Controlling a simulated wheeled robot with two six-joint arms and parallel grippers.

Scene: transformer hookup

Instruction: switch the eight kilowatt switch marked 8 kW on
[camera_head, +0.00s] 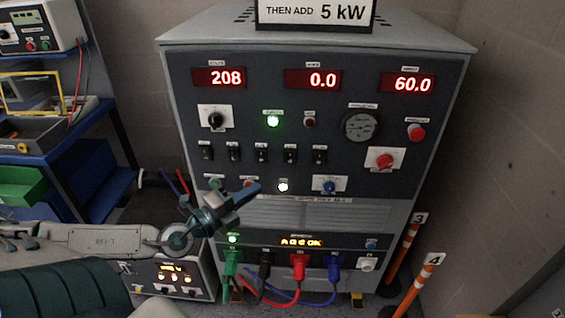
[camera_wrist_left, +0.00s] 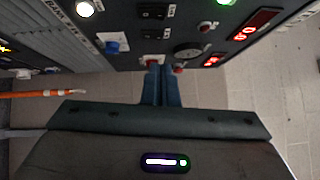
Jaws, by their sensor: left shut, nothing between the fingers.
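A row of several black rocker switches (camera_head: 261,155) runs across the middle of the grey cabinet's dark panel. Their small labels are too small to read, so I cannot tell which one is marked 8 kW. Two black rockers (camera_wrist_left: 152,33) also show at the top of the left wrist view. My left gripper (camera_head: 256,187) is shut and empty, in front of the panel, below the switch row and left of the white lit lamp (camera_head: 283,187). In the left wrist view its closed fingers (camera_wrist_left: 160,70) point towards the panel. My right gripper is not in view.
The cabinet panel has displays (camera_head: 219,77) reading 208, 0.0 and 60.0, a lit green lamp (camera_head: 273,121), a gauge (camera_head: 360,125) and red knobs (camera_head: 385,160). Coloured cable plugs (camera_head: 298,265) hang below. A sign (camera_head: 316,13) reads "THEN ADD 5 kW". Striped posts (camera_head: 418,285) stand at right.

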